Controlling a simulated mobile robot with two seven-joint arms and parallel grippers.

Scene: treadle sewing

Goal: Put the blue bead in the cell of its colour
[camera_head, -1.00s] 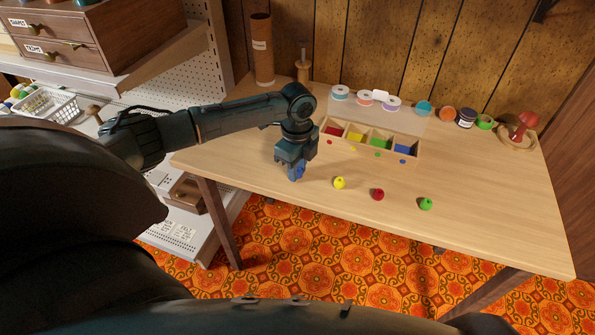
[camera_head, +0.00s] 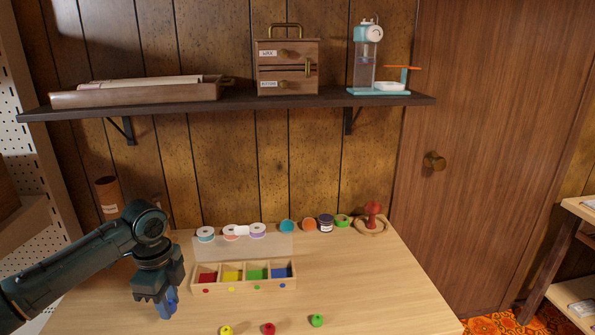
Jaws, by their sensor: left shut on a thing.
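My left gripper (camera_head: 160,302) is shut on the blue bead (camera_head: 170,303), whose blue shows between and beside the fingers. It is held above the table, left of and in front of the wooden sorting box (camera_head: 244,290). The box has a row of cells: red, yellow, green and, at the right end, the blue cell (camera_head: 281,272). Matching coloured dots lie in front of the cells. My right gripper is not in view.
A yellow bead (camera_head: 226,330), a red bead (camera_head: 269,328) and a green bead (camera_head: 317,320) stand on the table (camera_head: 375,290) in front of the box. Spools and jars line the back, with a red mushroom-shaped thing (camera_head: 374,214) at right. A wall shelf (camera_head: 230,102) hangs above.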

